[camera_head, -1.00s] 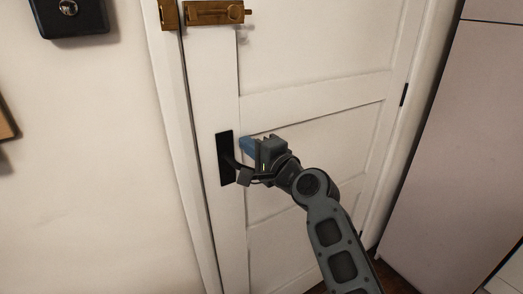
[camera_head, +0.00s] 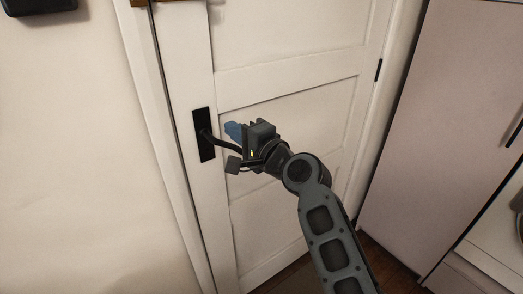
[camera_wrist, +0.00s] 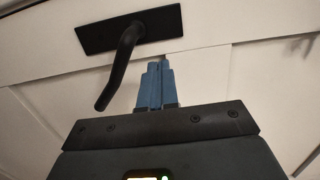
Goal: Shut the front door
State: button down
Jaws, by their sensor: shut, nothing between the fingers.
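The front door (camera_head: 280,110) is white and panelled, and it sits in or very close to its white frame at the left edge. I cannot tell whether it is latched. A black handle (camera_head: 205,134) on a dark plate is near its left edge; the handle (camera_wrist: 121,62) also shows in the wrist view. My gripper (camera_head: 233,130) is just right of the handle plate, in front of the door panel. Its blue fingers are together and empty, pointing at the door; the wrist view shows them (camera_wrist: 154,78) beside the lever. Whether the fingertips touch the door is unclear.
A pale tall cabinet (camera_head: 435,120) stands at the right, with a dark handle. A black box (camera_head: 38,5) is on the wall at the upper left. Brown floor (camera_head: 385,262) shows at the lower right.

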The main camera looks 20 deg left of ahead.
jog(key=s+d+f+t+h, duration=0.25)
jog(key=s+d+f, duration=0.35)
jog(key=s+d, duration=0.3)
jog(key=s+d+f+m+t+h, duration=0.1)
jog(key=s+d+f+h, duration=0.45)
jog(key=d, duration=0.55)
jog(key=s+d+f+t+h, duration=0.1)
jog(key=s+d+f+t, duration=0.1)
jog(key=s+d+f, duration=0.65)
jog(key=s+d+r+n+h, duration=0.1)
jog(key=s+d+h, duration=0.1)
jog(key=s+d, duration=0.45)
jog(key=s+d+r+n+h, duration=0.2)
jog(key=s+d, duration=0.2)
jog(key=s, duration=0.6)
jog(key=s+d+r+n+h, duration=0.2)
jog(key=s+d+r+n, duration=0.2)
jog(key=s+r, duration=0.3)
jog(key=v, duration=0.3)
jog(key=shift+s+d+b, duration=0.3)
jog(key=shift+s, duration=0.05)
jog(key=shift+w+f+n, duration=0.1)
jog(key=shift+f+n, duration=0.1)
jog(key=shift+n, duration=0.1)
